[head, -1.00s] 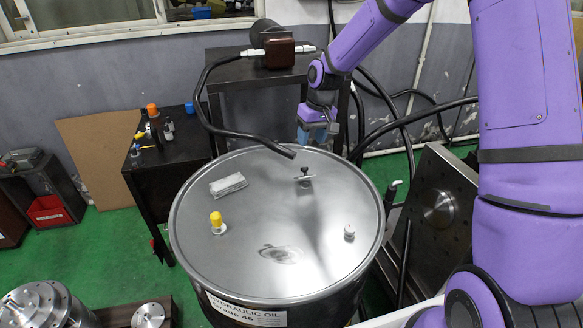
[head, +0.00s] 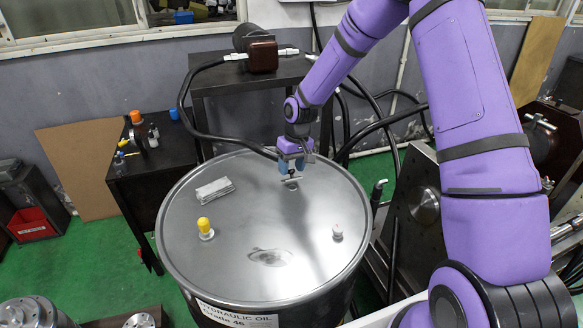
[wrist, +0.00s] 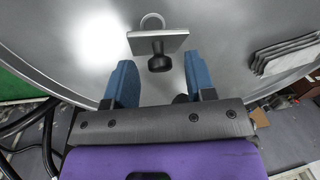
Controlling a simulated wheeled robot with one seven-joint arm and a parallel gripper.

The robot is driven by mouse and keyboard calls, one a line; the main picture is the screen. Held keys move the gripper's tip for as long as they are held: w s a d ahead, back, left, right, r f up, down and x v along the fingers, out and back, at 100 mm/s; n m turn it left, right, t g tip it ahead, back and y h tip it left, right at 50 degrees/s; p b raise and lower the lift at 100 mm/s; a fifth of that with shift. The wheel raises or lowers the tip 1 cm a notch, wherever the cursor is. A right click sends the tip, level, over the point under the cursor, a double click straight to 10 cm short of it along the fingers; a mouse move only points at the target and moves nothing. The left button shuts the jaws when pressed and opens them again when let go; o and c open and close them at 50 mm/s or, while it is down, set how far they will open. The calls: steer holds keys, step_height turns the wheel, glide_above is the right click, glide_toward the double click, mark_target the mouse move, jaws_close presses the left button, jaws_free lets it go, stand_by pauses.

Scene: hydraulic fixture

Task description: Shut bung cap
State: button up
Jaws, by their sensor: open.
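A small metal plate with a black knob, likely the bung cap (head: 291,181), is at the far side of the drum lid. In the wrist view the metal plate (wrist: 158,41) lies across the picture, with its black knob (wrist: 159,63) on the near side. A round metal ring (wrist: 152,19) shows partly behind the plate. My gripper (head: 292,166) is open just above the cap. In the wrist view its two blue fingers (wrist: 160,82) stand left and right of the knob, apart from it. The drum lid (head: 250,225) is under all of this.
A yellow cap (head: 205,228), a pale cap (head: 337,232) and a folded grey cloth (head: 214,189) are on the lid. A black hose (head: 188,105) comes down from the back table toward the far rim, close to my gripper. A dark side table (head: 150,160) stands left.

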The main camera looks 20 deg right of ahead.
steer(key=shift+f, duration=0.25)
steer(key=c, duration=0.9)
steer(key=shift+s, duration=0.1)
